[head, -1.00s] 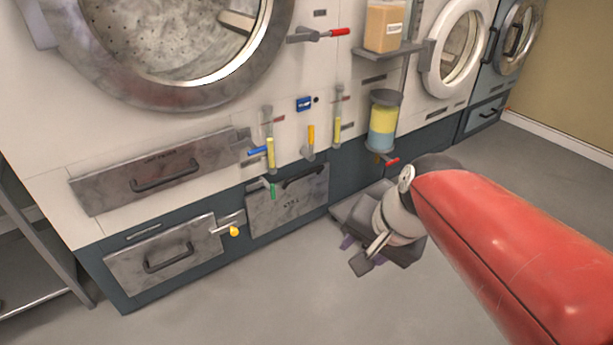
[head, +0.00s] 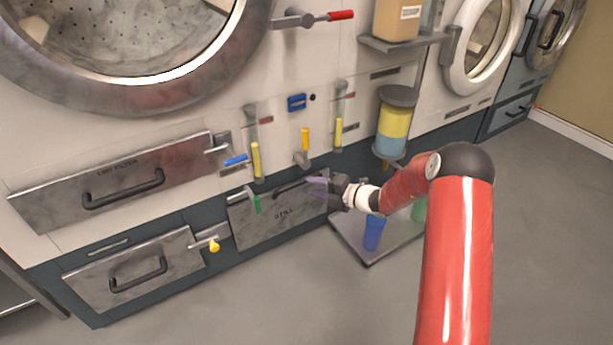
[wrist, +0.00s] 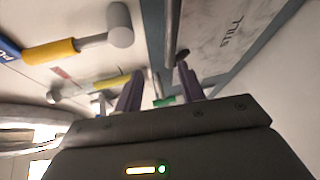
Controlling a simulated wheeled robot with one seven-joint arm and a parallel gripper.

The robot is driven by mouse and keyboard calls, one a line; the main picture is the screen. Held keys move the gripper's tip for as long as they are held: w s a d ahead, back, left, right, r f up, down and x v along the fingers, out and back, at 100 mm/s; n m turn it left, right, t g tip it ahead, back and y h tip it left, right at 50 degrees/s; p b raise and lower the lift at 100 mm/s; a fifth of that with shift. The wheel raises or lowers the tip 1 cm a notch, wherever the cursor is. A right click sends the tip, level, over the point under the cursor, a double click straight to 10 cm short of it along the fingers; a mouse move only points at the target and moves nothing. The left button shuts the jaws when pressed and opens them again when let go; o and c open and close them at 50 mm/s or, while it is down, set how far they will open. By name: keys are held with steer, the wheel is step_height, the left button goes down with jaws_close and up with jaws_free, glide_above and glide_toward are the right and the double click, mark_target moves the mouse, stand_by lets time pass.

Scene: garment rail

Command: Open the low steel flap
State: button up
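The low steel flap marked STILL (head: 285,225) is set in the dark blue base panel and looks shut. It also shows in the wrist view (wrist: 220,45). A dark bar handle (head: 292,187) runs along its top, and its end (wrist: 182,54) shows in the wrist view. A green-gripped lever (head: 257,204) is at the flap's upper left; its grip (wrist: 164,102) shows in the wrist view. My gripper (head: 314,186) is at the handle's right end, with purple fingers (wrist: 159,88) apart and nothing clearly held. Whether a finger touches the handle is unclear.
Another steel flap (head: 130,270) with a yellow-knobbed latch (head: 213,246) is lower left; a lint-filter flap (head: 115,180) is above it. An orange-gripped lever (head: 305,142) is above my gripper. A floor tray (head: 367,258) holds a blue cup (head: 374,232). Floor in front is clear.

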mark_target(303, 183)
steer(key=w+f+m+t, duration=0.1)
steer(key=w+f+m, duration=0.1)
steer(key=w, duration=0.1)
steer(key=shift+d+f+m, duration=0.15)
steer(key=shift+f+m, duration=0.25)
steer(key=x, duration=0.7)
steer(key=shift+s+b, duration=0.1)
steer(key=shift+b, duration=0.25)
jaws_close()
